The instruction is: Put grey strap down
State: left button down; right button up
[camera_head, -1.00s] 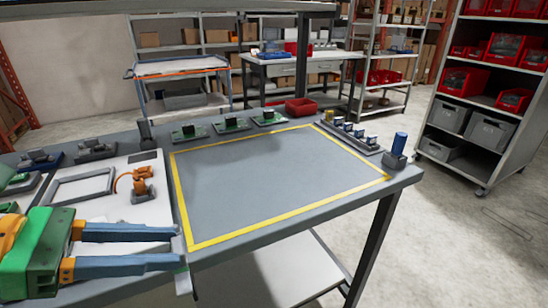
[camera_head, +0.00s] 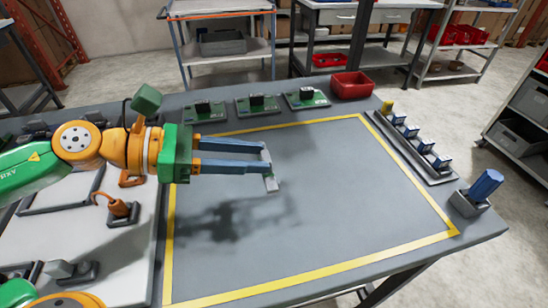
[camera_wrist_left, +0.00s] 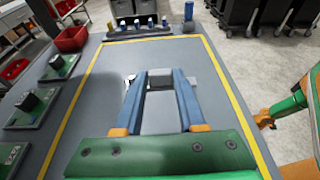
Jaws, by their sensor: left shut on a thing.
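My left gripper (camera_head: 266,160) reaches in from the left over the yellow-bordered area (camera_head: 345,215) of the grey table. Its two blue fingers are shut on the grey strap (camera_head: 271,184), a short pale grey bar lying crosswise at the fingertips. The gripper's shadow lies apart on the table, so the strap appears held above the surface. In the left wrist view the strap (camera_wrist_left: 160,74) shows between the fingertips, its ends partly hidden by the fingers.
Several green boards (camera_head: 256,104) stand along the far edge, with a red bin (camera_head: 351,85) beyond. A rack of small parts (camera_head: 411,142) and a blue cylinder in a holder (camera_head: 486,185) stand at right. The yellow-bordered area is otherwise clear.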

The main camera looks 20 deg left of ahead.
pick_arm(q)
jog(key=w+f, duration=0.2)
jog(key=w+d+f, duration=0.1)
jog(key=w+f, duration=0.2)
jog(key=shift+f, duration=0.15)
notch_tip(320, 180, down, 4)
jog(key=shift+d+r+b, duration=0.1)
jog(key=shift+d+b, duration=0.05)
jog(key=shift+b, duration=0.15)
jog(key=c, duration=0.5)
grip_release()
jog(key=shift+w, duration=0.1)
pick_arm(e)
jog(key=shift+w+r, duration=0.25)
jog(key=shift+r, duration=0.1)
